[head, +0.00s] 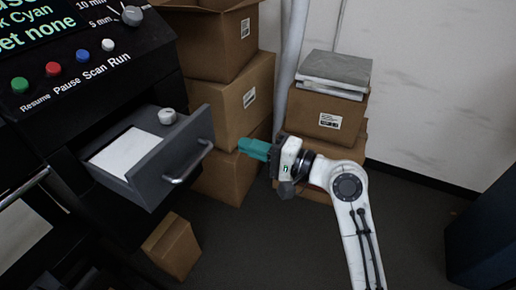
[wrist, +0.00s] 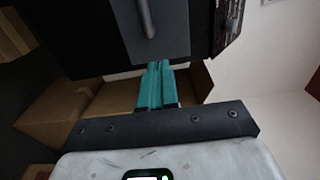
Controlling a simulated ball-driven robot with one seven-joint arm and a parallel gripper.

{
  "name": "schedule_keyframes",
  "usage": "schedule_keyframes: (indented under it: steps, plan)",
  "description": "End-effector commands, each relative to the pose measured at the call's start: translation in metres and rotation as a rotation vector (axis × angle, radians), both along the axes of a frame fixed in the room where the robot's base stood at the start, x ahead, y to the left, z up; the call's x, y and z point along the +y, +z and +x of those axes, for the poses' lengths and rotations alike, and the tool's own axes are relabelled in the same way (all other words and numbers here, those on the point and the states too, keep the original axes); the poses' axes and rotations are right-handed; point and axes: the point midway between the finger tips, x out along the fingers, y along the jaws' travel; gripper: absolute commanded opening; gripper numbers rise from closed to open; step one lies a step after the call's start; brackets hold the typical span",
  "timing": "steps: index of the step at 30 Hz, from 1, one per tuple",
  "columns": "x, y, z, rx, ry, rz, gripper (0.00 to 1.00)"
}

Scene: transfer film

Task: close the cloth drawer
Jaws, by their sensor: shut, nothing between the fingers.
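The grey cloth drawer (head: 168,165) stands open in the head view, pulled out of the black machine. A white cloth (head: 130,152) lies flat inside it, and a light round knob-like piece (head: 167,116) sits at its back corner. Its silver bar handle (head: 188,166) is on the front. My gripper (head: 243,147), with teal fingers, is shut and empty to the right of the drawer front, apart from it in the head view. In the wrist view the shut fingers (wrist: 158,65) point toward the drawer front (wrist: 174,30) and its handle (wrist: 146,18).
The black machine (head: 50,125) with buttons stands at the left. Cardboard boxes (head: 240,95) are stacked behind my gripper, and more boxes (head: 325,118) carry grey slabs at the right. A small box (head: 172,247) is on the floor below the drawer.

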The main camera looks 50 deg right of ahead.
Motion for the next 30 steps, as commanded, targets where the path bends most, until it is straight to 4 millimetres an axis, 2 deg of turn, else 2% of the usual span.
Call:
schedule_keyframes:
  steps: [3,9,15,21,30]
  plan:
    - [0.009,0.002,0.024,-0.001,0.004,0.000,0.00]
    - [0.020,0.002,0.059,0.000,0.003,-0.001,0.00]
    - [0.027,0.001,0.081,0.002,0.001,-0.002,0.00]
    - [0.029,0.000,0.088,0.001,0.000,-0.003,0.00]
    - [0.029,0.000,0.088,0.001,0.001,-0.003,0.00]
